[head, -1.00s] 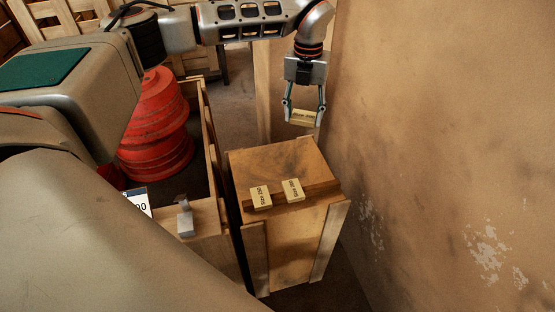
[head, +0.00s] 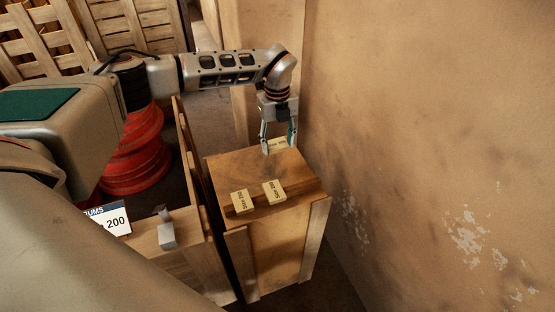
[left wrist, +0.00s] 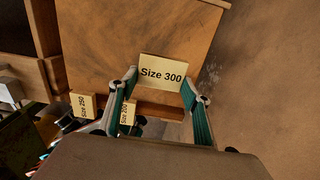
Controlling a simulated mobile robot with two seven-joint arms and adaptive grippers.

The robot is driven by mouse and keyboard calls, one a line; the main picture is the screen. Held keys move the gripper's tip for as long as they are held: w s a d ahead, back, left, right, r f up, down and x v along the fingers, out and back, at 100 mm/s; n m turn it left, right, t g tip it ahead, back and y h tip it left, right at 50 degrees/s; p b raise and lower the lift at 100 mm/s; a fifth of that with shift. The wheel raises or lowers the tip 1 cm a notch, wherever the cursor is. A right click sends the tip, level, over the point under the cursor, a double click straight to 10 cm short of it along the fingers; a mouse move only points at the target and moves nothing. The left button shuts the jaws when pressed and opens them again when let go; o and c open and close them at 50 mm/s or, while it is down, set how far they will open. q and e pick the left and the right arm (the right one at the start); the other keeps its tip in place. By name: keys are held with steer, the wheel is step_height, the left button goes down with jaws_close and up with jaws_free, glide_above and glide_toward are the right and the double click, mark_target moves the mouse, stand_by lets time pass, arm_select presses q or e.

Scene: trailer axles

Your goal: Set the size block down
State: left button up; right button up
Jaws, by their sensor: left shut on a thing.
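My left gripper (head: 279,147) is shut on a pale yellow size block (head: 278,143). In the left wrist view the block reads "Size 300" (left wrist: 162,72), level between the fingertips. The gripper points down over the far right part of a wooden crate's top (head: 235,164). I cannot tell whether the block touches the wood. Two other pale blocks sit along the dark strip at the crate's near edge: Size 250 (head: 242,202) on the left and Size 200 (head: 274,191) on the right. In the left wrist view the gripper partly hides the Size 200 block (left wrist: 127,113). My right gripper is not in view.
A stained wall (head: 430,150) stands close on the crate's right. On its left is an open wooden bin (head: 205,250) with stacked red drums (head: 138,155) and a "200" sign (head: 110,221). The crate top's far left is clear. Wooden pallets (head: 45,40) stand behind.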

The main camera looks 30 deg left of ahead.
mark_target(278, 166)
arm_select(q)
steer(key=shift+f+b, duration=0.3)
steer(key=shift+f, duration=3.3)
steer(key=shift+f, duration=0.15)
steer(key=o, duration=1)
